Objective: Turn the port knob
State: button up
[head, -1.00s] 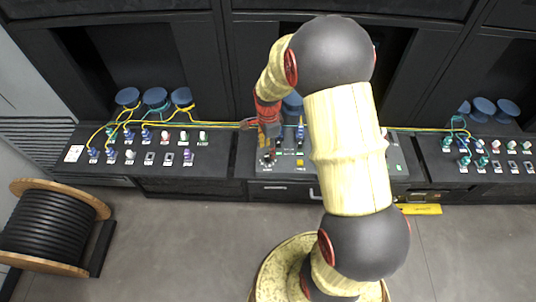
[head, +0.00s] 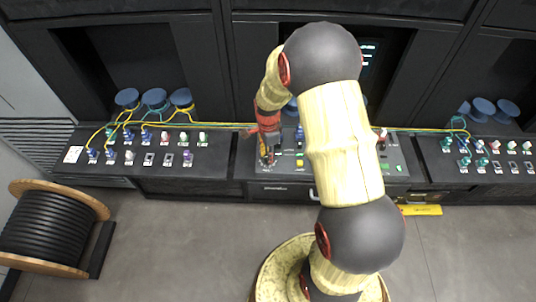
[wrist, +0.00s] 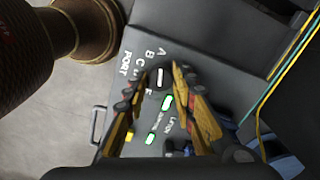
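The port knob (wrist: 159,78) is a dark knob with a white pointer line, beside the letters A, B, C and the word PORT on the grey panel (wrist: 190,30). In the wrist view it lies between the fingertips of my gripper (wrist: 160,74). The two fingers are apart, one on each side of the knob; I cannot tell whether either touches it. In the head view my gripper (head: 266,158) is over the left front of the middle console and hides the knob.
Green-lit switches (wrist: 167,102) and a yellow button (wrist: 131,134) are close to the fingers. Yellow and green cables (head: 225,125) run along the back of the consoles. A cable drum (head: 50,238) stands on the floor at left.

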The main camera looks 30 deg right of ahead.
grip_shut()
jog(key=shift+n, duration=0.4)
jog(key=n, duration=1)
jog(key=shift+w+n, duration=0.1)
jog(key=shift+n, duration=0.3)
jog(key=n, duration=0.6)
jog(key=shift+p, duration=0.35)
jog(key=n, duration=0.6)
jog(key=o, duration=0.6)
grip_release()
jog(key=shift+c, duration=0.2)
